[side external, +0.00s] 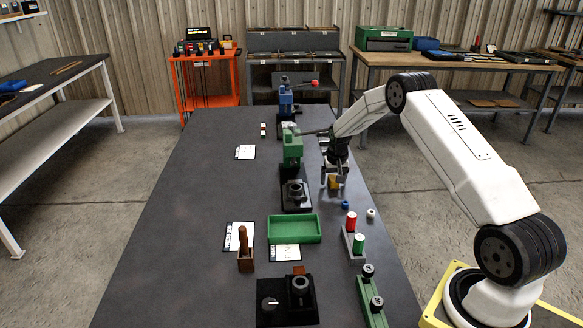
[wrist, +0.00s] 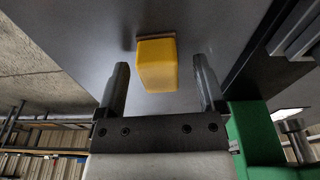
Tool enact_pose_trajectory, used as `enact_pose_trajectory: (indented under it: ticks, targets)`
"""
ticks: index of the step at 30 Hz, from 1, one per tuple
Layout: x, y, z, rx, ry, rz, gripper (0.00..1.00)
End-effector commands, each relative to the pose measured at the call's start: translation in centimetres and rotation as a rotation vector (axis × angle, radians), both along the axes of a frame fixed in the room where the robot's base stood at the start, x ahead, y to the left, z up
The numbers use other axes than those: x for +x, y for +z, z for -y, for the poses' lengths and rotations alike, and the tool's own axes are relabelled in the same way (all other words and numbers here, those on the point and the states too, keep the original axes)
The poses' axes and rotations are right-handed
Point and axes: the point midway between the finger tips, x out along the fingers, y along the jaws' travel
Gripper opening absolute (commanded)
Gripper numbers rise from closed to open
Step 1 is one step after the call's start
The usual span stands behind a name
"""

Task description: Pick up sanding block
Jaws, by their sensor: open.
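The sanding block, a yellow block with a thin brown layer on one face, is on the dark table and shows in the wrist view (wrist: 156,64). It also shows as a small yellow shape in the side external view (side external: 334,182). My gripper (wrist: 161,78) is open, with one finger on each side of the block and visible gaps to both. In the side external view my gripper (side external: 333,176) points down close over the block. Its fingers partly hide the block there. I cannot tell whether the fingers touch the table.
A green press (side external: 292,150) stands just left of my gripper, with a blue press (side external: 286,100) behind it. A green tray (side external: 294,229), a blue ring (side external: 345,205) and a holder with red and green pieces (side external: 354,245) are nearer the front. The table's left side is mostly clear.

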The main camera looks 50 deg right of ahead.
Motion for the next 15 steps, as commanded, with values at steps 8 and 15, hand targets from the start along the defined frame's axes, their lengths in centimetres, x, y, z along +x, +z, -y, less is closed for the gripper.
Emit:
enact_pose_trajectory:
  ticks: [8,15]
  targets:
    - [0.0,0.02,-0.01,0.0,0.0,0.0,0.34]
    - [0.01,0.03,0.0,0.0,0.0,0.0,0.0]
